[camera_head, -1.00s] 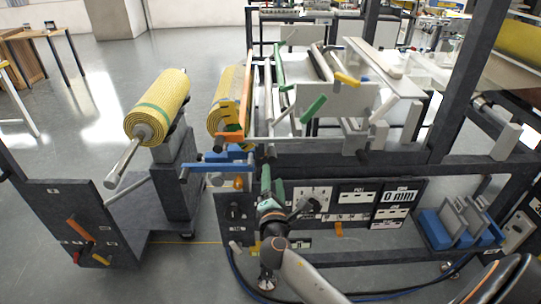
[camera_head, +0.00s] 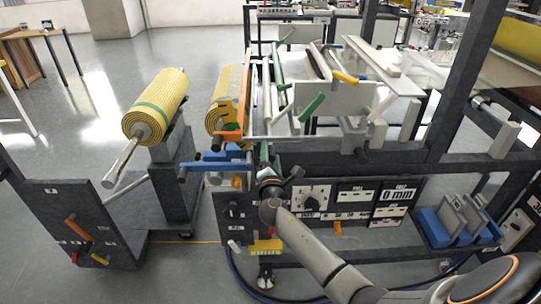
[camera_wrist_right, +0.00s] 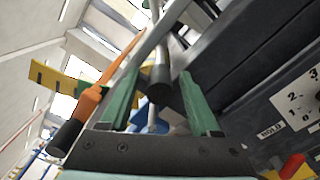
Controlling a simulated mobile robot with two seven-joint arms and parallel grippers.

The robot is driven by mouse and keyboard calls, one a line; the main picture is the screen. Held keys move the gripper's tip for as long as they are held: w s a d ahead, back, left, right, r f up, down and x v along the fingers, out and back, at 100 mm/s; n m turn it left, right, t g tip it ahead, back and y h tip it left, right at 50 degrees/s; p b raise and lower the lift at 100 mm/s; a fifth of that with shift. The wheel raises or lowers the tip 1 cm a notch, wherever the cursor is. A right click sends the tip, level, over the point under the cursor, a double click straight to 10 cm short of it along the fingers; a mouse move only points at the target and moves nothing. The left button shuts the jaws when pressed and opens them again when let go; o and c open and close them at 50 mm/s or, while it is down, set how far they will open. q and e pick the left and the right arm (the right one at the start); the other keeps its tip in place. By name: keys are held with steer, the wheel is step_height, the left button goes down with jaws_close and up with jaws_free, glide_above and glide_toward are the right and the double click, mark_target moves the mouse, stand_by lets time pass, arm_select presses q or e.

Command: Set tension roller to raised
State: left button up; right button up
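My right gripper (camera_head: 265,153) is at the front left of the laminating machine, below the orange lever (camera_head: 230,137) and right of the blue lever (camera_head: 212,167). In the right wrist view its two green fingers (camera_wrist_right: 160,85) are apart. A grey rod with a dark round end (camera_wrist_right: 160,78) shows in the gap between them; I cannot tell whether they touch it. The orange lever (camera_wrist_right: 97,98) is left of the fingers there. A green handle (camera_head: 312,107) and a yellow handle (camera_head: 346,79) are farther right. I cannot tell which part is the tension roller. My left gripper is out of view.
A yellow roll (camera_head: 155,108) sits on a stand at left; another yellow roll (camera_head: 223,98) is behind the levers. A dark control panel (camera_head: 355,203) lies below the gripper. A blue rack (camera_head: 440,232) stands at right. Floor at far left is mostly clear.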

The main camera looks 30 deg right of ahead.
jaws_close()
stand_by(1.2)
